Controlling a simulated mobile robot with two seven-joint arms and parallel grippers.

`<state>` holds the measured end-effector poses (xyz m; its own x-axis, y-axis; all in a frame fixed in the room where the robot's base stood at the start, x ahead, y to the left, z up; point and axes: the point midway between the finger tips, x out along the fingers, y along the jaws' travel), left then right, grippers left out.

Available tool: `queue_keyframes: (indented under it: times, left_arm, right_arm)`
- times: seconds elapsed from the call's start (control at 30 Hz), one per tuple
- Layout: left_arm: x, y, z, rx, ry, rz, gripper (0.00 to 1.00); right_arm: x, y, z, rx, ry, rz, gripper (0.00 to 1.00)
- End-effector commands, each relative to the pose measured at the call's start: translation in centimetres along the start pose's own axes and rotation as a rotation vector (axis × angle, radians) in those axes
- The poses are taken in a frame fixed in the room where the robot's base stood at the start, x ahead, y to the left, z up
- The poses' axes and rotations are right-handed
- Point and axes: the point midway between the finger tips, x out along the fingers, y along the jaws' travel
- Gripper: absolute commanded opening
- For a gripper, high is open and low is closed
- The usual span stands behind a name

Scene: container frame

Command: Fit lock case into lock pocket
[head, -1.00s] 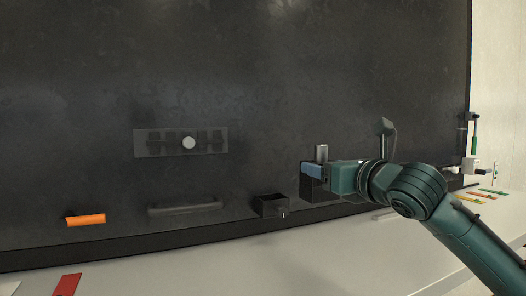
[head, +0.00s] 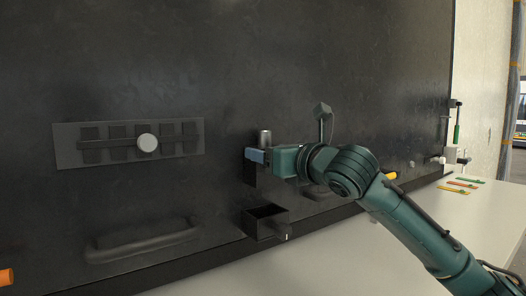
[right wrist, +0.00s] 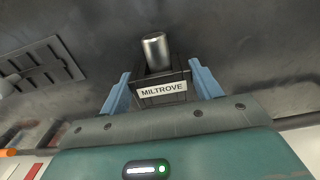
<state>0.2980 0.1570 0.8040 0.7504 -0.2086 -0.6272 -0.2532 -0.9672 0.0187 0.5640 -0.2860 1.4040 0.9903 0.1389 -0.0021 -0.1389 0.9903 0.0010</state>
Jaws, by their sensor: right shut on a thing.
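The lock case (head: 251,174) is a dark box with a silver cylinder on top. In the right wrist view the lock case (right wrist: 160,76) carries a "MILTROVE" label. My right gripper (head: 254,156) is shut on it, with a blue finger on each side. The lock pocket (head: 265,222) appears to be the black open-topped box on the dark panel, below the held case. The case looks upright and apart from the pocket; the depth gap between them is hard to tell. My left gripper is out of view.
The dark panel (head: 330,60) fills the back. It bears a slotted plate (head: 68,154) with a round white knob (head: 147,143), and a dark bar handle (head: 140,242). An orange piece (head: 6,277) shows at the left edge. Coloured strips (head: 462,184) lie on the white surface at right.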

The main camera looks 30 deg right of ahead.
Motion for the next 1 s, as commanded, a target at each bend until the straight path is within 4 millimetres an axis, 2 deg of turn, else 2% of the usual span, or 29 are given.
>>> queue_keyframes:
  times: [0.47,1.0]
  left_arm:
    - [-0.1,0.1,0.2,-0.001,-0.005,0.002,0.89]
    - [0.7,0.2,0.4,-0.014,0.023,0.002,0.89]
  right_arm:
    - [-0.4,0.0,0.4,-0.004,-0.007,-0.001,0.27]
    - [-0.3,0.0,-3.6,-0.004,-0.004,0.0,0.27]
